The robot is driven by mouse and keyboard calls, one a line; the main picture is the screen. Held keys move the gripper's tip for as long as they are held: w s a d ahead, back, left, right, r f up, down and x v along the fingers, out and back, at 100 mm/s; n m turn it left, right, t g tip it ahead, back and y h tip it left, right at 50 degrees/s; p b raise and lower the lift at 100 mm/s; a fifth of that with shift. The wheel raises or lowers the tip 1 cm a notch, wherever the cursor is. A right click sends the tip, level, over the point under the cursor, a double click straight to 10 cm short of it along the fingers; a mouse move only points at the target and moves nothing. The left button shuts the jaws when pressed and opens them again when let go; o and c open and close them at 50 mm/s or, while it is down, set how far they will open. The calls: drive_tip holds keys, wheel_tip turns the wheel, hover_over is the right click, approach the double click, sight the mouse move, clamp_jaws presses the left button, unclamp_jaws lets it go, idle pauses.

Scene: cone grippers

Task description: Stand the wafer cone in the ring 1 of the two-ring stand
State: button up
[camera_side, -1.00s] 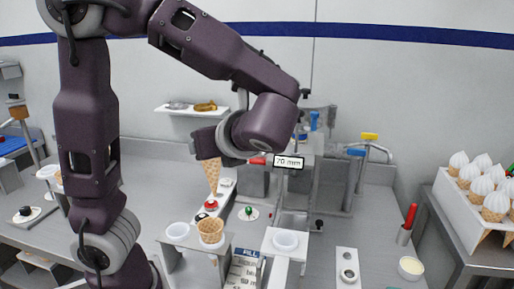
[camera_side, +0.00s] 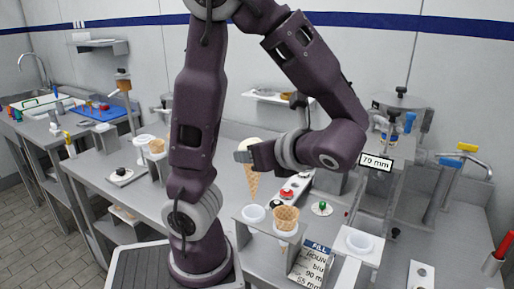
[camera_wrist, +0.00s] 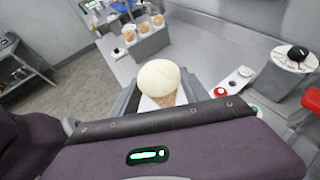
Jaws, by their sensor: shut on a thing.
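The wafer cone (camera_side: 252,184) hangs point down in my gripper (camera_side: 248,157), with a cream-white scoop (camera_side: 250,145) on top. The wrist view shows the scoop (camera_wrist: 160,78) and a strip of wafer between the grey jaws, which are shut on the cone. In the side view the two-ring stand (camera_side: 268,229) is below. Its left ring (camera_side: 253,214) looks empty; its right ring holds another wafer cone (camera_side: 286,216). The held cone's tip appears just above or behind the left ring; depth is hard to tell. I see no ring numbers.
A white-topped holder (camera_side: 359,243) stands right of the stand, with a FILL card (camera_side: 314,257) in front. Behind are a red button (camera_side: 287,193) and a green-knobbed disc (camera_side: 321,208). A dispenser with a 70 mm sign (camera_side: 376,162) is at right.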

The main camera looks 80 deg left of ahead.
sight(257, 182)
drive_tip(key=shift+f, duration=2.1)
wheel_tip(257, 182, down, 9)
drive_tip(key=o, duration=0.9)
idle(1.7)
drive_tip(key=shift+d, duration=0.1)
drive_tip(key=v, duration=0.7)
